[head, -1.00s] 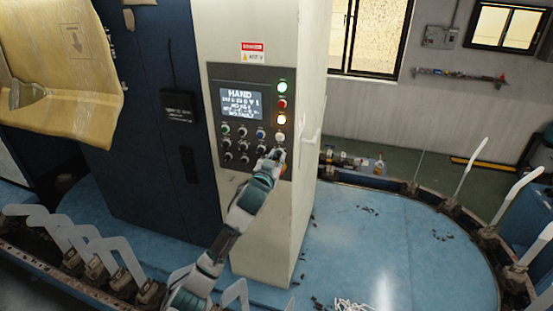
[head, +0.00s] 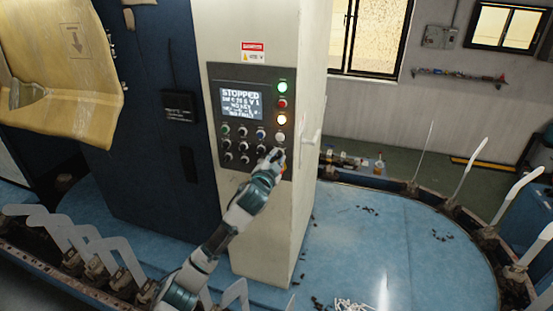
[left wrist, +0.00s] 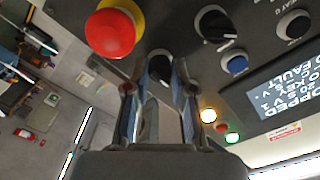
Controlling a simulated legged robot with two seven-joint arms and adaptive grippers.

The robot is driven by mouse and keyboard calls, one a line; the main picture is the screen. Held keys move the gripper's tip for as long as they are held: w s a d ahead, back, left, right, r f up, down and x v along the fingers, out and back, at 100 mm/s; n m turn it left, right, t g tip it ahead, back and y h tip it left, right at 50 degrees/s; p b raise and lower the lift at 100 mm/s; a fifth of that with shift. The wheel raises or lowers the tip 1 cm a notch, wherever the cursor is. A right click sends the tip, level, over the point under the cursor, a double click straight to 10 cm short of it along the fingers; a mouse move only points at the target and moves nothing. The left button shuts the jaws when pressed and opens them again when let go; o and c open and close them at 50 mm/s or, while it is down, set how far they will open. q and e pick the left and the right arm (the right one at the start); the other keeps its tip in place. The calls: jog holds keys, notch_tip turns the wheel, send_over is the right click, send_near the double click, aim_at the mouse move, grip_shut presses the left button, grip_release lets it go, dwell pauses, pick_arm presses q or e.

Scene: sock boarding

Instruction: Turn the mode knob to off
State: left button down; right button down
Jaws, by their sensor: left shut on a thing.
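The cream control cabinet (head: 268,210) carries a dark panel (head: 214,85) with a screen (head: 240,104) whose top line reads STOPPED. My left gripper (head: 275,157) is at the panel's lower right corner and hides what it holds in the head view. In the left wrist view, my left gripper's fingers (left wrist: 160,95) are on either side of a black knob (left wrist: 159,67), which I take to be the mode knob, and are shut on it. The knob's pointer and label cannot be read. My right gripper is not in view.
A red mushroom button (left wrist: 112,33) on a yellow ring is close beside the gripper. Other black knobs (left wrist: 215,24) and a blue button (left wrist: 235,63) are nearby. Green (head: 282,87) and amber-white (head: 281,119) lamps glow above. Upright sock boards (head: 464,167) stand around the blue platform.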

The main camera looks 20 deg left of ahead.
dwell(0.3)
pick_arm(q)
jog(key=c, duration=1)
grip_release()
jog(key=shift+o, duration=0.2)
jog(key=shift+s, duration=0.1)
jog(key=s, duration=1.1)
jog(key=shift+s+a+f, duration=0.15)
jog(key=shift+s+a, duration=0.05)
jog(key=shift+s, duration=0.15)
